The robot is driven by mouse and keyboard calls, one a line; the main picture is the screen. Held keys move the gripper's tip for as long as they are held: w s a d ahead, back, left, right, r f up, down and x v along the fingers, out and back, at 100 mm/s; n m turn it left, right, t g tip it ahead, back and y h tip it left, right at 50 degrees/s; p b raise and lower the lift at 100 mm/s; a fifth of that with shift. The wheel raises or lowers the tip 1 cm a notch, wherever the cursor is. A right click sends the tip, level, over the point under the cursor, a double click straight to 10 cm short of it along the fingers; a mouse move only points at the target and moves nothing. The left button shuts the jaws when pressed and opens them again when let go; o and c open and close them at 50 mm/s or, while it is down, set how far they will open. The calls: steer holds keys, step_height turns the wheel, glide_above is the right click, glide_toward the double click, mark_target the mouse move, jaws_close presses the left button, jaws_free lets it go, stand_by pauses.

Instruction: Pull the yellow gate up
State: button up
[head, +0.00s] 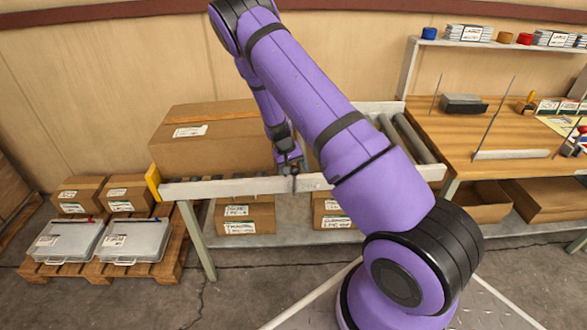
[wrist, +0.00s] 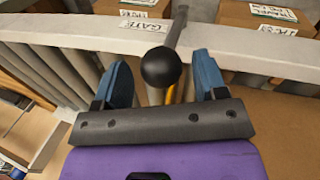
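In the wrist view a round black knob (wrist: 160,67) sits on a grey rod beside a white rail label reading GATE (wrist: 143,25). My gripper (wrist: 161,62) is open, its two blue fingers on either side of the knob with gaps on both sides. A small yellow strip (wrist: 170,94) shows below the knob, mostly hidden; I cannot tell if it is the gate. In the head view my gripper (head: 288,163) is at the conveyor's front rail, right of the large box. A yellow piece (head: 153,182) stands at the conveyor's left end.
A large cardboard box (head: 205,145) lies on the roller conveyor (head: 235,187). My arm hides part of the rollers. Smaller boxes (head: 245,215) are on the shelf below. A wooden workbench (head: 490,135) is at right; a pallet (head: 105,268) with cases is at left.

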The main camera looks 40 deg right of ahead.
steer(key=v, duration=1)
steer(key=shift+r, duration=0.45)
steer(key=shift+a, duration=0.1)
steer(key=s+a+r+n+t+y, duration=0.1)
steer(key=s+a+r, duration=0.25)
steer(key=r, duration=0.55)
steer(key=s+a+r+t+y, duration=0.1)
steer(key=s+a+r, duration=0.3)
steer(key=r, duration=0.5)
steer(key=s+a+r+n+t+y, duration=0.1)
steer(key=s+a+r, duration=0.1)
steer(key=s+r, duration=0.45)
steer(key=s+a+r+n+t, duration=0.1)
steer(key=s+a+r, duration=0.1)
steer(key=s+r, duration=0.4)
steer(key=s+a+r+n+t, duration=0.1)
steer(key=s+r, duration=0.5)
steer(key=s, duration=0.9)
steer(key=a+t, duration=0.1)
steer(key=a, duration=0.1)
steer(key=shift+s+a+n+t, duration=0.3)
steer(key=shift+s+n, duration=0.1)
